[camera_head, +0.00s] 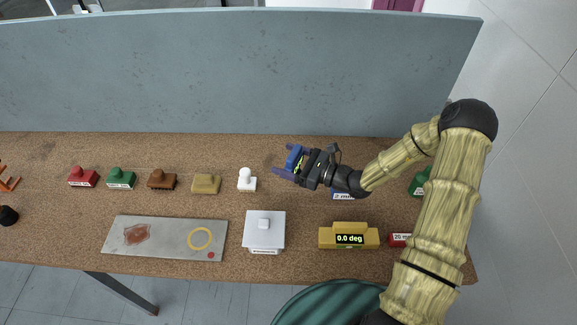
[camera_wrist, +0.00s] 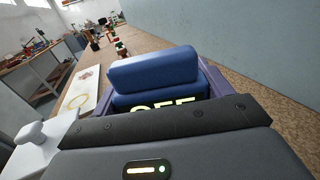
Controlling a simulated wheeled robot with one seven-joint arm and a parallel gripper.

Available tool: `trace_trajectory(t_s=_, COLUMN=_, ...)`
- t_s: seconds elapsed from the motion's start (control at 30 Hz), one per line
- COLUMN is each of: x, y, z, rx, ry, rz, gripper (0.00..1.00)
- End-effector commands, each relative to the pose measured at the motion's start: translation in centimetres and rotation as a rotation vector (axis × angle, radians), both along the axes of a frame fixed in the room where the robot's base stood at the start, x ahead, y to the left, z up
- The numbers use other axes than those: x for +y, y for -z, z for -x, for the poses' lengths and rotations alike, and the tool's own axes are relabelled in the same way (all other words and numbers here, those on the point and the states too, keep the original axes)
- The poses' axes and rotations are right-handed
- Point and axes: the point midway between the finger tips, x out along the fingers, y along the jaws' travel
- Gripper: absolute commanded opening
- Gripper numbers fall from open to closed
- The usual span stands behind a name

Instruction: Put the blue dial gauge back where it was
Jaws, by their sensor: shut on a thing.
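The blue dial gauge (camera_head: 294,155) is held between the fingers of my gripper (camera_head: 287,162), above the right half of the brown tabletop near the back panel. In the wrist view the blue dial gauge (camera_wrist: 155,68) fills the space between the purple fingers of my gripper (camera_wrist: 158,80). Its lit display reads something like "OFF", partly hidden by the gripper body. My gripper is shut on it. How high it is above the table is hard to tell.
In front are a grey plate (camera_head: 170,222), a white box (camera_head: 264,240) and a yellow "0.0 deg" block (camera_head: 348,228). A grey panel (camera_head: 230,75) stands behind.

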Motion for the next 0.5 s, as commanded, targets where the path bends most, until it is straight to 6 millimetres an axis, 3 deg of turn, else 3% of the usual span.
trace_trajectory(t_s=0.2, x=0.1, y=2.7, z=0.0, rx=0.001, ry=-0.001, rz=-0.002, gripper=0.41)
trace_trajectory(t_s=0.5, x=0.1, y=3.0, z=0.0, rx=0.0, ry=-0.001, rz=-0.001, gripper=0.41)
